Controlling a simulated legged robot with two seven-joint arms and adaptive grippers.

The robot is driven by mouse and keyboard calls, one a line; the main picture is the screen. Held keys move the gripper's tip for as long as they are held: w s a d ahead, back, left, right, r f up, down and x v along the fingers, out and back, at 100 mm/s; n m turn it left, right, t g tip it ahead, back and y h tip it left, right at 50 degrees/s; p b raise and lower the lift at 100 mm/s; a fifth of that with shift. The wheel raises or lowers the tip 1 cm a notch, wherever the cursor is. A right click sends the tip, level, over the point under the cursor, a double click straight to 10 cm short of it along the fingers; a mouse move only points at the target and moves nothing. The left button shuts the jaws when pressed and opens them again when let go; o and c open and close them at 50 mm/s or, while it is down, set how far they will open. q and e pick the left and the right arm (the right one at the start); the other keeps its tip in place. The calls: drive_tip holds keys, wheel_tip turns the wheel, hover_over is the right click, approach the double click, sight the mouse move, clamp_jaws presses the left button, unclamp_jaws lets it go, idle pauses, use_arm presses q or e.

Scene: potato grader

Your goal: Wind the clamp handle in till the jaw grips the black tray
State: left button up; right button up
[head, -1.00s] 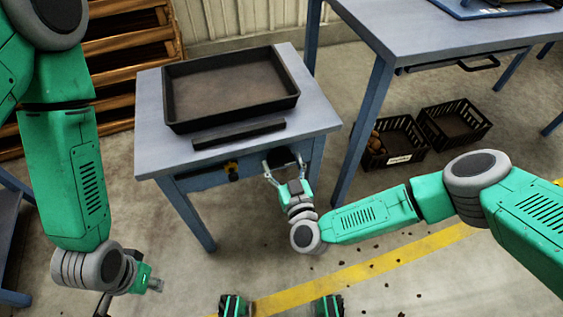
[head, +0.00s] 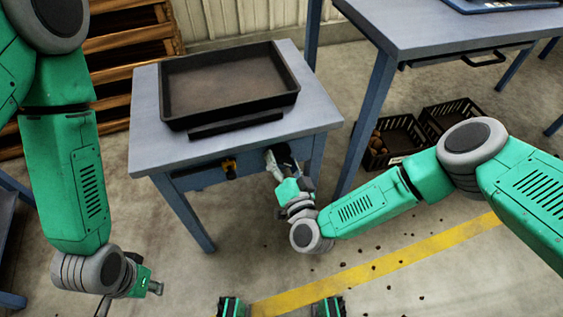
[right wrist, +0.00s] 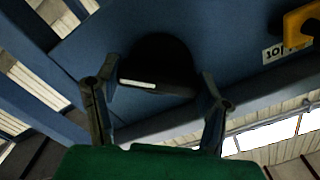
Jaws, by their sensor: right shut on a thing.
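The black tray (head: 228,84) lies flat on the small blue-grey table. The jaw (head: 236,124), a long black bar, lies along the tray's front side; it looks very close to the tray, but I cannot tell whether they touch. The clamp handle (head: 283,153) is a dark round knob at the table's front. My right gripper (head: 279,160) is shut on it. In the right wrist view the fingers stand either side of the black handle (right wrist: 158,62), which has a pale mark. My left gripper (head: 130,298) hangs low at bottom left, away from the table; its fingers are unclear.
A yellow-and-black part (head: 229,168) sits on the table front, left of the handle. A taller blue table (head: 440,30) stands close at right. Black crates (head: 398,140) lie on the floor beneath it. Wooden pallets (head: 125,60) stand behind left.

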drive_tip(key=m, duration=0.2)
drive_tip(key=m+b, duration=0.1)
drive_tip(key=shift+w+d+m, duration=0.15)
drive_tip(key=shift+d+m, duration=0.05)
drive_tip(key=shift+m, duration=0.2)
drive_tip(key=m+b, duration=0.2)
drive_tip(key=m, duration=0.1)
drive_tip(key=shift+f+m, duration=0.1)
drive_tip(key=shift+m, duration=0.2)
drive_tip(key=m+b, duration=0.1)
drive_tip(key=m, duration=0.2)
drive_tip(key=shift+m+b, duration=0.3)
drive_tip(key=shift+f+m+b, duration=0.1)
drive_tip(key=shift+m+b, duration=0.6)
drive_tip(key=shift+m, duration=0.9)
drive_tip(key=shift+d, duration=0.1)
drive_tip(key=o, duration=1.1)
drive_tip(key=shift+f, duration=0.1)
drive_tip(key=shift+c, duration=0.2)
drive_tip(key=shift+o, duration=0.3)
